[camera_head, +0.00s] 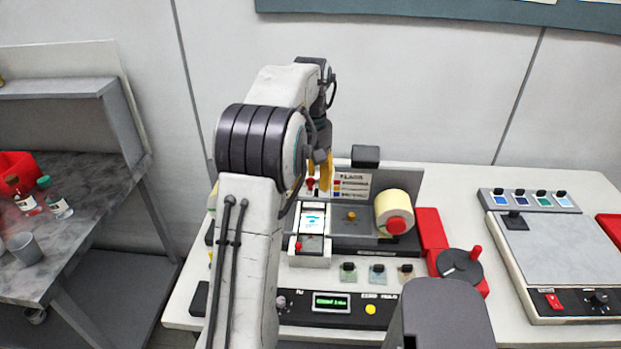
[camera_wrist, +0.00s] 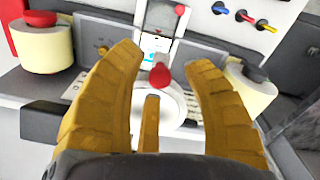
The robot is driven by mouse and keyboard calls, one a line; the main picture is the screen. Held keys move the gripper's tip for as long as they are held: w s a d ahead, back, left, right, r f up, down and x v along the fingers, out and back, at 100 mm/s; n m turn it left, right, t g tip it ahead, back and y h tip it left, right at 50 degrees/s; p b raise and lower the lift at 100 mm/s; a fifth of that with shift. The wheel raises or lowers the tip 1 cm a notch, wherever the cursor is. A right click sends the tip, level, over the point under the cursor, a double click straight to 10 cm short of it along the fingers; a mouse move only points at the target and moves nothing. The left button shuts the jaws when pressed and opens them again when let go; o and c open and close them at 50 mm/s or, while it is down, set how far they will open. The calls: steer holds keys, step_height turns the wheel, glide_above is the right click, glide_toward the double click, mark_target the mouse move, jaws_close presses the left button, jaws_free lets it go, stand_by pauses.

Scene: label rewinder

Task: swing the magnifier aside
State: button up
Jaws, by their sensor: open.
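A red knob (camera_wrist: 160,75) stands between the fingers of my gripper (camera_wrist: 165,70) in the wrist view. Below it is a pale round disc or ring (camera_wrist: 172,108), which looks like the magnifier; one finger partly hides it. My gripper is open, with yellow fingers on both sides of the knob and no clear contact. In the head view my gripper (camera_head: 322,178) hangs above the back of the rewinder, beside a red knob (camera_head: 310,184). My arm hides much of the left side there. A label window (camera_head: 312,221) shows in front of it.
A label roll with a red cap (camera_head: 394,212) sits right of the window. A red crank unit (camera_head: 458,265) stands further right, a flat device (camera_head: 560,255) beyond it. A grey side table (camera_head: 75,225) with bottles is at left.

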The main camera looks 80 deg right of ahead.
jaws_close()
stand_by(0.3)
stand_by(0.3)
